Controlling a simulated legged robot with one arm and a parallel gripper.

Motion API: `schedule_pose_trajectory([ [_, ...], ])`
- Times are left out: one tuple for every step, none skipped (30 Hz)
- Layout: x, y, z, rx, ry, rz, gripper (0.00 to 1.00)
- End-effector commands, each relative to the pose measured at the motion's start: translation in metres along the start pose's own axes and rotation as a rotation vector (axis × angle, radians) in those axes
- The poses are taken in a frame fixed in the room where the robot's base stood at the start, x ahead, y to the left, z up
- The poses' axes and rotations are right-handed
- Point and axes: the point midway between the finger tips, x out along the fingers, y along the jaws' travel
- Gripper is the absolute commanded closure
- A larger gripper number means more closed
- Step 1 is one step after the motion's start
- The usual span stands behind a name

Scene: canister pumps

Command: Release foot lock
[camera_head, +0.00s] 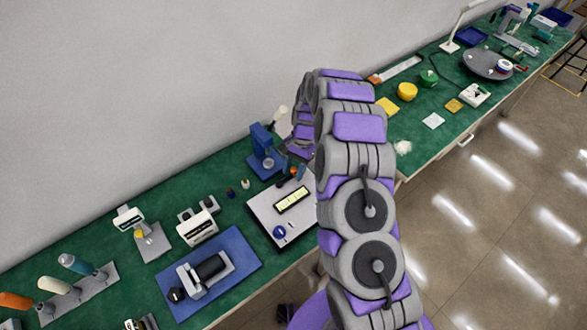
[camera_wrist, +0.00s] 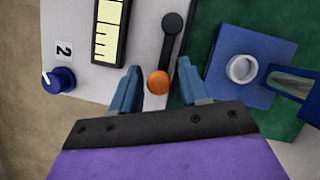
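No part is labelled as the foot lock. A white panel device with a yellow scale window (camera_head: 292,200) stands on the green bench, and its panel (camera_wrist: 136,38) fills the upper middle of the wrist view. On its right edge are a black lever (camera_wrist: 172,35) with a rounded end and a round orange knob (camera_wrist: 158,83) just below it. My gripper (camera_wrist: 158,68) is open, with its blue fingers on either side of the orange knob. Contact cannot be told. In the head view my arm covers part of the device.
A blue stand (camera_head: 264,150) is behind the device; its base with a white ring (camera_wrist: 242,69) is right of my fingers. A blue dial (camera_wrist: 58,80) marked 2 is at left. A blue tray (camera_head: 235,245) with a dark cylinder lies left of the device.

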Motion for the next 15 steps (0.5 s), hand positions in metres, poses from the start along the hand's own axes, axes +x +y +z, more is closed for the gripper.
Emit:
schedule_pose_trajectory([
  [0.000, 0.000, 0.000, 0.000, 0.000, 0.000, 0.53],
  [0.000, 0.000, 0.000, 0.000, 0.000, 0.001, 0.53],
  [0.000, 0.000, 0.000, 0.000, 0.000, 0.001, 0.53],
  [0.000, 0.000, 0.000, 0.000, 0.000, 0.001, 0.53],
  [0.000, 0.000, 0.000, 0.000, -0.001, 0.001, 0.53],
  [0.000, 0.000, 0.000, 0.000, 0.000, 0.001, 0.53],
  [0.000, 0.000, 0.000, 0.000, 0.000, 0.001, 0.53],
  [-0.001, 0.000, 0.000, 0.000, 0.000, 0.001, 0.53],
  [-0.003, 0.000, 0.000, 0.000, 0.000, 0.001, 0.53],
  [-0.005, 0.000, 0.000, 0.000, 0.000, 0.000, 0.53],
  [-0.008, 0.000, 0.000, 0.000, 0.000, 0.000, 0.53],
  [-0.013, 0.000, 0.000, 0.000, 0.000, 0.000, 0.53],
  [-0.017, 0.000, 0.000, 0.000, -0.001, 0.001, 0.53],
  [-0.022, 0.000, 0.001, 0.000, -0.001, 0.001, 0.53],
  [-0.030, 0.000, 0.000, 0.000, 0.000, 0.000, 0.53],
])
